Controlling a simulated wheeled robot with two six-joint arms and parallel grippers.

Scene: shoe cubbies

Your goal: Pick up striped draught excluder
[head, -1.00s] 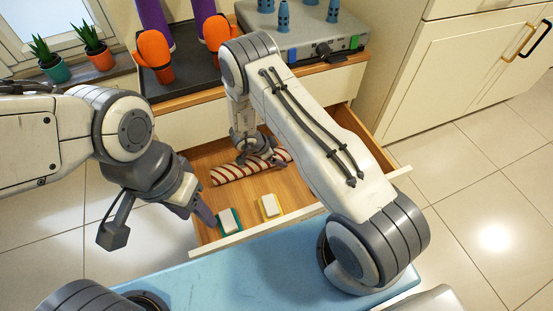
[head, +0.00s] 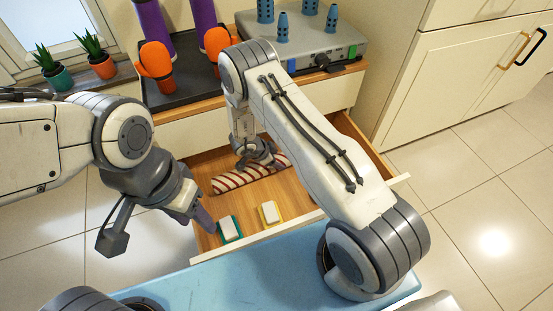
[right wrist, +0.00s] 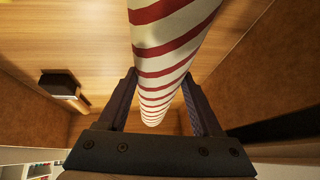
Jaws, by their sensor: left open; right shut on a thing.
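The red-and-white striped draught excluder (head: 232,179) lies along the wooden floor of the open drawer. In the right wrist view the striped roll (right wrist: 168,55) runs between the two fingers. My right gripper (head: 262,161) reaches down into the drawer and is shut on the excluder (right wrist: 160,105), whose near part the arm partly covers in the head view. The excluder looks to be still at the drawer floor; any gap below it cannot be told. My left gripper (head: 203,222) is open and empty, by the drawer's front left corner.
A teal-edged block (head: 229,229) and a yellow-edged block (head: 270,213) lie at the front of the drawer (head: 262,241). Above stand a dark tray (head: 182,88) with orange and purple items and a grey box (head: 310,45). Potted plants (head: 55,72) stand at left.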

